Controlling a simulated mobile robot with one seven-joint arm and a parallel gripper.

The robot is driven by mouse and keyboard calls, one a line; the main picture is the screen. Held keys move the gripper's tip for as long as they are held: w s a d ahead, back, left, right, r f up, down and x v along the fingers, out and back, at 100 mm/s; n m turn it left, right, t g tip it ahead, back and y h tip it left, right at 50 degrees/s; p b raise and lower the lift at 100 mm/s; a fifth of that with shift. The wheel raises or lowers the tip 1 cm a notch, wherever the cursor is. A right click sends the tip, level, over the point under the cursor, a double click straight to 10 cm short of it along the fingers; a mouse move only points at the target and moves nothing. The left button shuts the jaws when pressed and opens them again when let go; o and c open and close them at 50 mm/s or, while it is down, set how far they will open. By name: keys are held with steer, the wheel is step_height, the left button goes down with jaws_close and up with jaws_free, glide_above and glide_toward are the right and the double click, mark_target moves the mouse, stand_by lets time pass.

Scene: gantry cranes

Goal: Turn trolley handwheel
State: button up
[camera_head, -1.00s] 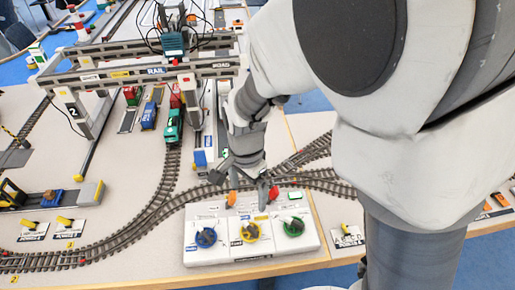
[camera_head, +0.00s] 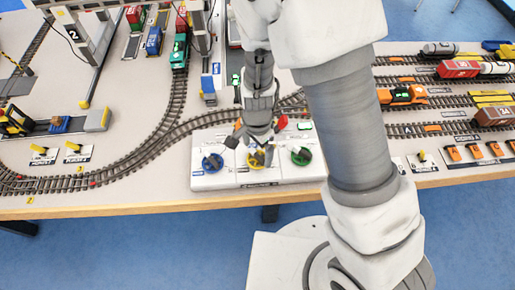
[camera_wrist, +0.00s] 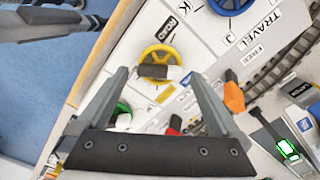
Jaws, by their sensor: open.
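A white control panel (camera_head: 225,181) at the table's front edge carries three handwheels in a row. The blue handwheel (camera_head: 212,162) is left, the yellow handwheel (camera_head: 262,158) is in the middle and the green handwheel (camera_head: 301,156) is right. My gripper (camera_head: 254,146) is open, pointing down just above the yellow handwheel and partly hiding it. In the wrist view the yellow handwheel (camera_wrist: 157,53) shows between and beyond the open fingertips (camera_wrist: 158,74), with a dark and white handle across it. Contact cannot be told. The blue handwheel, beside a TRAVEL label, and the green handwheel also show there.
An orange lever (camera_wrist: 233,96) and a red lever (camera_wrist: 175,124) stand up behind the wheels, near the fingers. Tracks curve behind the panel. A gantry leg (camera_head: 80,38) stands at the back left.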

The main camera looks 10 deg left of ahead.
steer(key=shift+f, duration=0.75)
steer(key=c, duration=1.2)
steer(key=shift+c, duration=0.2)
steer(key=shift+n, duration=0.3)
steer(key=n+b, duration=0.2)
steer(key=n, duration=0.7)
steer(key=shift+n+b, duration=0.75)
steer(key=shift+n, duration=1.55)
